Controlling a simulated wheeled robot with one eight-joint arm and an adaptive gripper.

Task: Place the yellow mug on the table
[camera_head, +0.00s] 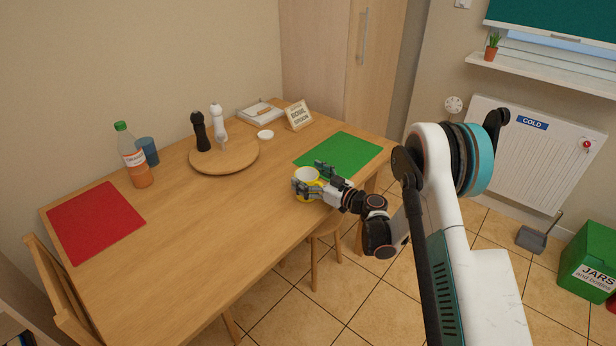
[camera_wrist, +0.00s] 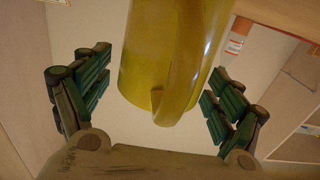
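The yellow mug (camera_head: 301,195) is near the table's right front edge, in front of the green mat. Its pale inside shows from above, so it looks upright. My gripper (camera_head: 311,180) reaches it from the right, one finger on either side. In the wrist view the mug (camera_wrist: 150,60) fills the space between the fingers of my gripper (camera_wrist: 158,80), its handle towards the camera.
A green mat (camera_head: 345,153) lies behind the mug. A round board (camera_head: 222,158) with two mills, a bottle (camera_head: 134,160), a blue cup (camera_head: 148,150) and a red mat (camera_head: 95,220) are farther left. The table's middle is clear. A stool (camera_head: 315,250) stands below the front edge.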

